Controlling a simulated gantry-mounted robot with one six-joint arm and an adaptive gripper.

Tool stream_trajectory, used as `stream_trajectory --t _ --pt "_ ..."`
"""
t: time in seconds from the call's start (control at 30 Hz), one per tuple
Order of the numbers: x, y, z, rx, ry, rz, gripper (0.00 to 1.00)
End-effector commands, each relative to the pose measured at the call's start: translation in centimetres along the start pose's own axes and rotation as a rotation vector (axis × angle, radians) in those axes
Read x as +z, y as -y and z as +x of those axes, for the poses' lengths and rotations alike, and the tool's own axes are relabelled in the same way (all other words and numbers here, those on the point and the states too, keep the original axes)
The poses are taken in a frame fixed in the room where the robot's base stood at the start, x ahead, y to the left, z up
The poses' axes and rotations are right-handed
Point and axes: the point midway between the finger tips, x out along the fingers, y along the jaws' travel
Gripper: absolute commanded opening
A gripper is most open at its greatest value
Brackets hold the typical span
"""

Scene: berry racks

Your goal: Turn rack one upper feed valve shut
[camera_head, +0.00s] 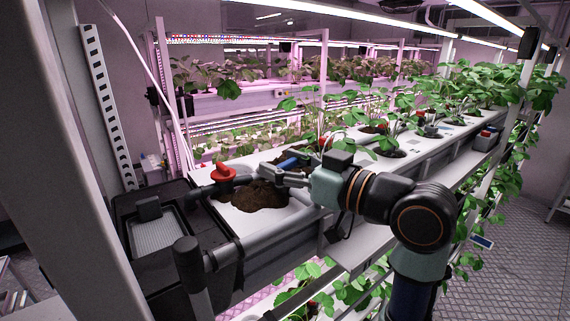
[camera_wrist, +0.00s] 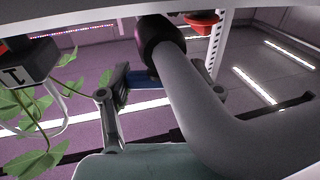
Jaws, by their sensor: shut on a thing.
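A red valve handle (camera_head: 223,172) stands on the grey pipework at the near left end of the upper white channel. It also shows at the top of the wrist view (camera_wrist: 203,20). My gripper (camera_head: 272,172) is low over the channel, right of the red handle and apart from it. It is shut on a blue bar-like thing (camera_head: 288,162), which also shows beside a finger in the wrist view (camera_wrist: 142,80). What the blue thing belongs to is hidden. A thick grey pipe (camera_wrist: 195,105) with a dark collar covers part of my gripper in the wrist view.
A heap of dark soil (camera_head: 260,195) lies on the channel below my gripper. A black tank (camera_head: 150,275) stands at the left, with an upright dark pipe (camera_head: 190,275). Leafy plants (camera_head: 400,105) line the channel behind my arm. A slotted post (camera_head: 108,105) rises at left.

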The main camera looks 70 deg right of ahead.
Motion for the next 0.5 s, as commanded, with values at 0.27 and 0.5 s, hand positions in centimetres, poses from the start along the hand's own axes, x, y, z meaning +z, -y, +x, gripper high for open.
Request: stream_trajectory --t 0.27,0.5 --pt "-0.08 0.21 0.14 0.194 0.001 -0.002 0.29" --pt "0.00 0.02 -0.01 0.253 0.000 0.000 0.29"
